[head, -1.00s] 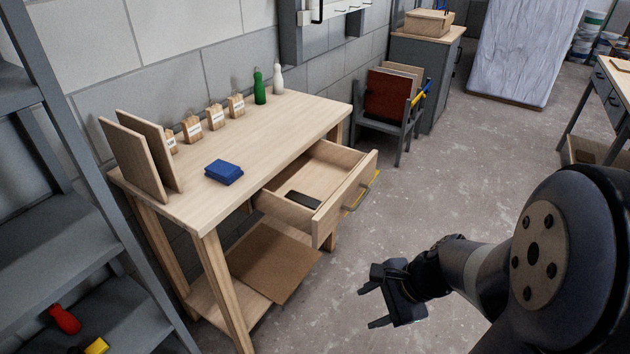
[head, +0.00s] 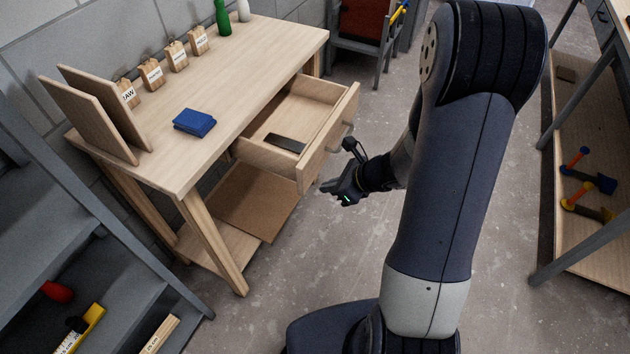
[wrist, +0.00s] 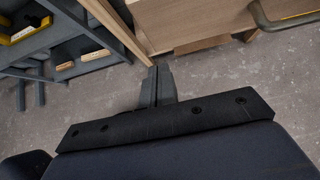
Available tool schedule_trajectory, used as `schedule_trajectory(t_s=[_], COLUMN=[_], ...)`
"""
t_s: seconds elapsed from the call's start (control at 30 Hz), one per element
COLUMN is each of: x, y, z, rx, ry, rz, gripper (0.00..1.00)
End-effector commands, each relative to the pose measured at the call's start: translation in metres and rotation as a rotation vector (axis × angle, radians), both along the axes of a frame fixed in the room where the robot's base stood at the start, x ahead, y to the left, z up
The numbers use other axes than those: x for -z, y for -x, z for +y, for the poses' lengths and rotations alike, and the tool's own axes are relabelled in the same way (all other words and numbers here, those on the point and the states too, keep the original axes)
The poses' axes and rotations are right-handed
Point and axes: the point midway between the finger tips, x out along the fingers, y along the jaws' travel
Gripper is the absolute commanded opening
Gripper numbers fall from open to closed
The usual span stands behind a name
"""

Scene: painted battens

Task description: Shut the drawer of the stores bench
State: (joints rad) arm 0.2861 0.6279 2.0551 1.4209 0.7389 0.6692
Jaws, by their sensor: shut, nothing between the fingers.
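The stores bench (head: 243,68) is a pale wooden table, and its drawer (head: 318,138) stands pulled out toward the right. A dark flat object (head: 286,144) lies inside the drawer. The drawer has a metal bar handle (head: 345,133) on its front, which also shows at the top right of the wrist view (wrist: 262,18). My gripper (head: 326,189) is just in front of the drawer front and looks lower than the handle, apart from it as far as I can tell. In the wrist view my gripper's fingers (wrist: 157,72) are together with nothing between them.
A blue folded cloth-like item (head: 194,122), upright boards (head: 95,118) and labelled wooden blocks (head: 176,57) stand on the bench top. A grey shelf rack (head: 100,260) is at the left, another bench (head: 585,200) at the right. Floor (head: 280,290) before the bench is clear.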

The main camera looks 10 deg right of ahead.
Motion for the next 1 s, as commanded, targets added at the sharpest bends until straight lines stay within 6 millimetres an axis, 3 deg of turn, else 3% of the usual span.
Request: schedule_trajectory(t_s=[0.3, 0.83, 1.0], x=[0.0, 0.0, 0.0], y=[-0.021, -0.025, -0.032], z=[0.029, 0.034, 0.044], rx=[-0.002, -0.001, -0.005], ry=[0.0, 0.0, 0.0], rz=[-0.001, -0.001, -0.003], gripper=[0.0, 0.0, 0.0])
